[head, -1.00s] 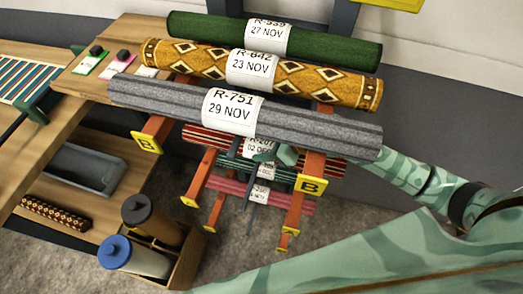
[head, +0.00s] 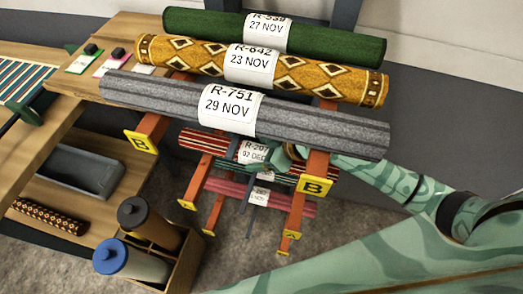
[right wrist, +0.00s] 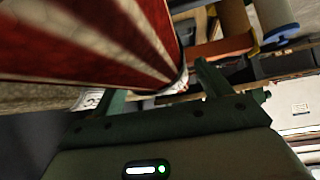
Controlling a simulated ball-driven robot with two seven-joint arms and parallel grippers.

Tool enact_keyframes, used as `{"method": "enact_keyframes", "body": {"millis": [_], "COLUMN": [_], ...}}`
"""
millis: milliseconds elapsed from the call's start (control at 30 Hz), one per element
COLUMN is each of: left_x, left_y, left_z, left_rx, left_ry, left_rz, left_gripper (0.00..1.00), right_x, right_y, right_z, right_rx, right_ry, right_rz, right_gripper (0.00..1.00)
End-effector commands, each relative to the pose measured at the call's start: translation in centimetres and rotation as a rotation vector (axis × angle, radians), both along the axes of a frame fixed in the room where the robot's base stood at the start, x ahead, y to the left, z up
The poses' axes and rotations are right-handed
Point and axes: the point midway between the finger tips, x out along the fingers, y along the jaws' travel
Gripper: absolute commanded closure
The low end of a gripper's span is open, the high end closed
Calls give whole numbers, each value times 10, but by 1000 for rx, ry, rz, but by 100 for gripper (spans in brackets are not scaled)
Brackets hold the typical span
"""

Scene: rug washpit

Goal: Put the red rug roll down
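The red rug roll (head: 205,145), striped red and cream with a white tag, is below the grey roll in the head view, level across the orange rack arms. The grey roll and a rack arm partly hide it. I cannot tell whether it touches the arms. My right gripper (head: 286,157) is at its tag, to the right of the middle. In the right wrist view the red roll (right wrist: 90,45) fills the upper left, its tagged part between the fingers of the right gripper (right wrist: 160,88), which looks shut on it. My left gripper is not in view.
Grey (head: 320,125), patterned yellow (head: 305,80) and green (head: 340,45) rolls lie above. The orange rack arms carry yellow plates marked B (head: 314,187). A green striped roll and a pink roll (head: 225,187) lie lower. Bottles stand in a wooden caddy (head: 185,262) at lower left.

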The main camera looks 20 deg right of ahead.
Motion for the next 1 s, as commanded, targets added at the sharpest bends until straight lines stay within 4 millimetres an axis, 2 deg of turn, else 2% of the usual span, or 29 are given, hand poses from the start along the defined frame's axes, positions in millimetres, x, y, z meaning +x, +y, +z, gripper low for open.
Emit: {"method": "enact_keyframes", "body": {"millis": [267, 700, 1000], "left_x": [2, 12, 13], "left_y": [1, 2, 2], "left_z": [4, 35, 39], "left_rx": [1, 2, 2], "left_ry": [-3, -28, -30], "left_rz": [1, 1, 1], "left_gripper": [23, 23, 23], "right_x": [-3, -47, -57], "right_y": [-4, -56, -68], "right_z": [7, 71, 83], "right_rx": [-1, -1, 2], "right_ry": [-2, -2, 0], "right_rz": [-1, 2, 0], "right_gripper": [22, 22, 22]}}
